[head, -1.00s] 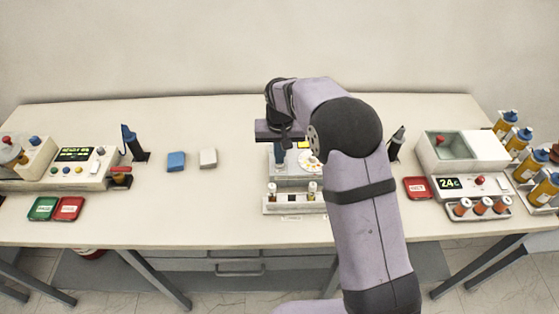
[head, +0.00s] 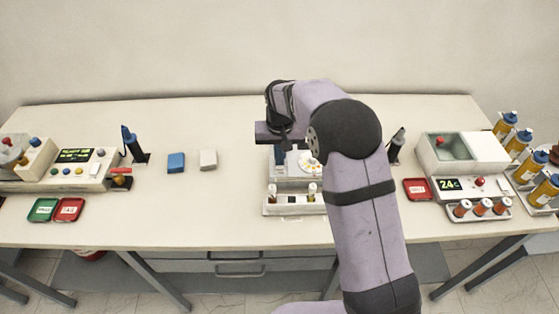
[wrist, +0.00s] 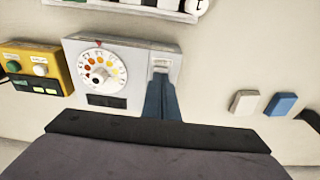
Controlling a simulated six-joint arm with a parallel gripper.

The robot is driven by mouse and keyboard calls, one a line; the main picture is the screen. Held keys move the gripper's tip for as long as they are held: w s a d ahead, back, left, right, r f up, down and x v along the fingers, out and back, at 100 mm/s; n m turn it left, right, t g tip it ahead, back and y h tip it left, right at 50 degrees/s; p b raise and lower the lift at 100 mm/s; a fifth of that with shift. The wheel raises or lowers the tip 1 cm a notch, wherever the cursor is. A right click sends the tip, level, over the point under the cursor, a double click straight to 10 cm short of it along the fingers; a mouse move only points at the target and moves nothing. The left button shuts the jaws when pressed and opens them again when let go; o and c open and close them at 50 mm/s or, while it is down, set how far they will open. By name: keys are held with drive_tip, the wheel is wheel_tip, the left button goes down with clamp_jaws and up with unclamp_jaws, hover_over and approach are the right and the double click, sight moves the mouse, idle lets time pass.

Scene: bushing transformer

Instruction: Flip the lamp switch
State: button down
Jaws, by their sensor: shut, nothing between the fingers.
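A grey device (wrist: 118,60) with a round dial of coloured dots (wrist: 101,67) lies below my gripper. It also shows partly behind my arm in the head view (head: 290,184). A small white switch (wrist: 160,66) sits in a recess at the device's right side in the wrist view. My gripper (wrist: 160,82) is shut and empty, its blue fingers pointing down at the switch end of the device. The fingertips are right by the switch, and I cannot tell whether they touch it. In the head view my gripper (head: 279,160) is partly hidden by my wrist.
A rack (head: 295,205) with small vials stands at the device's front edge. A yellow box with buttons (wrist: 35,68) is beside the device. A blue block (head: 176,162) and a white block (head: 208,159) lie to the left with clear table around them.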

wheel_tip(320, 180, up, 6)
drive_tip(key=p, duration=0.4)
drive_tip(key=shift+r+p, duration=0.2)
drive_tip(key=shift+p, duration=0.1)
idle(0.4)
